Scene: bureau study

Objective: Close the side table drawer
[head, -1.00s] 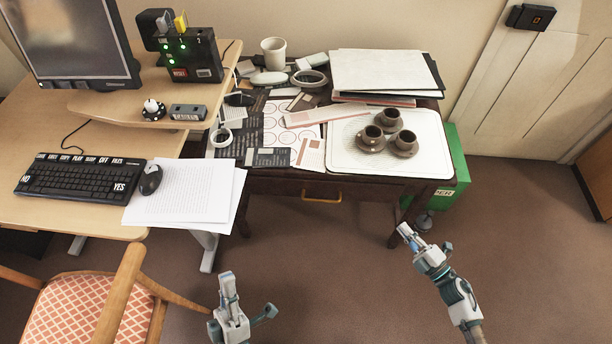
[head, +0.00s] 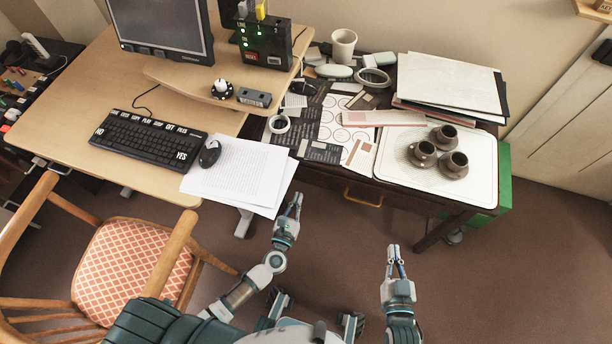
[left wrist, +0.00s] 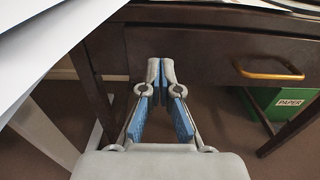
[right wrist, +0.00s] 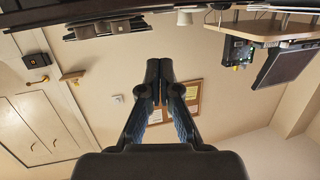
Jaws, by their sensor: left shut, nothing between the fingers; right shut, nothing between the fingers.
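The dark wooden side table (head: 425,212) stands against the wall. Its drawer front (left wrist: 205,52) carries a brass handle (head: 362,197), which also shows in the left wrist view (left wrist: 268,73). I cannot tell how far the drawer stands out. My left gripper (head: 296,202) is shut and empty, in front of the drawer's left part and left of the handle, near the overhanging papers. In the left wrist view its fingertips (left wrist: 161,68) point at the dark front; contact is unclear. My right gripper (head: 393,250) is shut and empty, in front of the table, right of the handle.
A white tray (head: 476,193) with three dark cups, papers and folders (head: 450,82) cover the table top. Paper sheets (head: 238,172) overhang the desk's edge. A chair (head: 130,265) stands at the left. A green paper bin (head: 504,185) stands at the table's right.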

